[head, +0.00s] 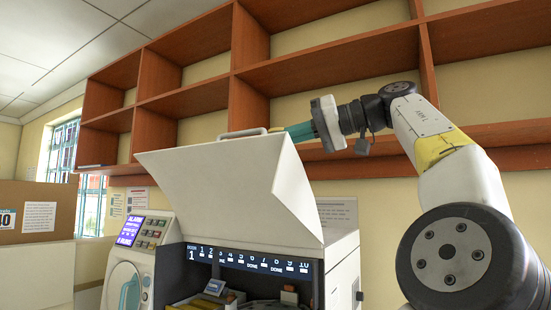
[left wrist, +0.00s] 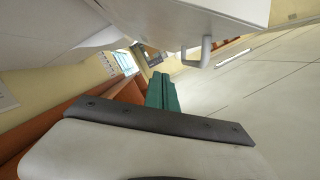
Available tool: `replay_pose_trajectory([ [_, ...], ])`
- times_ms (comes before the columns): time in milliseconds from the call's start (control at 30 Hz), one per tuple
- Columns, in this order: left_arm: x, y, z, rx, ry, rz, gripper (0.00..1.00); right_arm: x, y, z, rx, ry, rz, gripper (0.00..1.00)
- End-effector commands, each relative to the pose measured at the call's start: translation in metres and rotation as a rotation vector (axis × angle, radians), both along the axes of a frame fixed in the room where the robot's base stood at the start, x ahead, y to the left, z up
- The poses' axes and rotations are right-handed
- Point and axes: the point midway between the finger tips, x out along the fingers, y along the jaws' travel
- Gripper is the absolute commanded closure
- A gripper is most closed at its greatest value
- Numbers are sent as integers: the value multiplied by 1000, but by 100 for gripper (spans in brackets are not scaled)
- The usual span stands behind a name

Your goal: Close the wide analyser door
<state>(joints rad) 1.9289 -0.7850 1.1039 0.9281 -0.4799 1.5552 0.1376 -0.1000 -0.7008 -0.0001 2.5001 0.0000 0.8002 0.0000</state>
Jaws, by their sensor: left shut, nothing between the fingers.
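The wide analyser door (head: 225,185) is a pale angled lid, raised open above the lit display strip and the analyser's open bay. Its grey bar handle (head: 243,133) is on its top edge; the handle also shows in the left wrist view (left wrist: 206,52). My left gripper (head: 290,131), its arm crossing from the right of the picture, has its teal fingers just behind the door's upper right edge. In the left wrist view the fingers (left wrist: 161,92) are together and empty, apart from the handle. Whether they touch the door is hidden. My right gripper is out of view.
The analyser body (head: 342,270) stands below the door, with coloured items in its bay. A unit with an alarm screen (head: 131,231) and a round door is left of it. Wooden wall shelves (head: 330,62) run close behind and above my gripper. A cardboard box (head: 38,212) is far left.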

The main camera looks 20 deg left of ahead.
Motion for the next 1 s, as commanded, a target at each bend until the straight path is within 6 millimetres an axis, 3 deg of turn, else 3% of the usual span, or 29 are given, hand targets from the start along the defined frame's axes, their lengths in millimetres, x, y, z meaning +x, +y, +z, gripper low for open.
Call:
replay_pose_trajectory([
  [300, -7, 67, -15, -2, 1, 1, 100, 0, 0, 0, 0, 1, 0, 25],
  [600, -26, 65, -39, 2, 0, -1, 100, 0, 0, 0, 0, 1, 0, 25],
  [1000, -30, 66, -43, 2, -2, 0, 100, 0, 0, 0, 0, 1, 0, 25],
])
